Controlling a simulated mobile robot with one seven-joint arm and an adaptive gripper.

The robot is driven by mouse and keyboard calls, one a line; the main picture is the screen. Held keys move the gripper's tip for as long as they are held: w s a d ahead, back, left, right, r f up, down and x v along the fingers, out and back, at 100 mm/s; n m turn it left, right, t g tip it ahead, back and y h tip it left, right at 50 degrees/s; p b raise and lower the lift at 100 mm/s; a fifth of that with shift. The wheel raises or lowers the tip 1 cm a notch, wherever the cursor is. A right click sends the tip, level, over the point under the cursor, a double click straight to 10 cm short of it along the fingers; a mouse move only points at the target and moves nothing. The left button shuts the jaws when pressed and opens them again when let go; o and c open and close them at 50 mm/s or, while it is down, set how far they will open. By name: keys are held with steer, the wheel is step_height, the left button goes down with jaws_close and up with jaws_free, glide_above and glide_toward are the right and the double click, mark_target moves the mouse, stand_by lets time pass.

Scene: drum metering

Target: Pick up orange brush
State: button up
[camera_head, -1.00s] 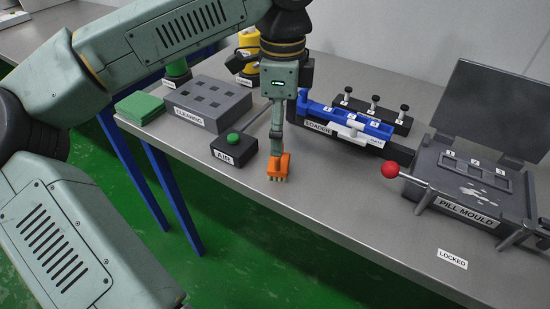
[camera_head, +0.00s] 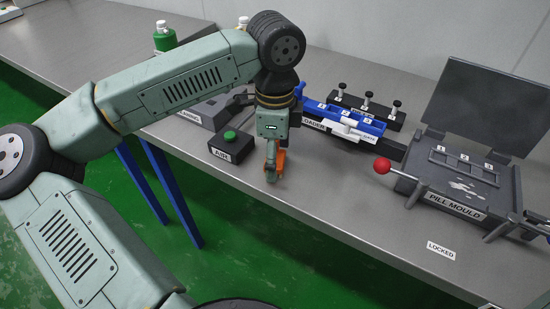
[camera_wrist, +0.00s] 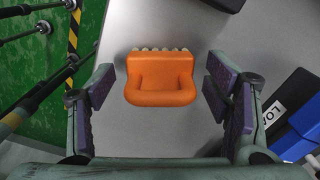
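The orange brush (camera_wrist: 160,82) lies on the grey bench top in the wrist view, its pale bristles along the upper edge. It sits between the two purple-padded fingers of my gripper (camera_wrist: 164,98), with a gap on each side. The fingers are open and do not appear to touch it. In the head view my gripper (camera_head: 271,177) points down at the brush (camera_head: 281,160), which is partly hidden behind the finger.
The black AIR box (camera_head: 233,147) with a green button stands just left of the gripper. The blue loader (camera_head: 345,120) is close on the right. The pill mould (camera_head: 455,185) with a red-knobbed lever (camera_head: 382,166) is farther right. The bench's front edge is near.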

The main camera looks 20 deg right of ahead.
steer(key=c, duration=1.2)
step_height(320, 180, up, 10)
steer(key=shift+r+b, duration=0.1)
steer(key=shift+b, duration=1)
steer(key=shift+c, duration=0.2)
steer(key=o, duration=0.7)
steer(key=c, duration=0.5)
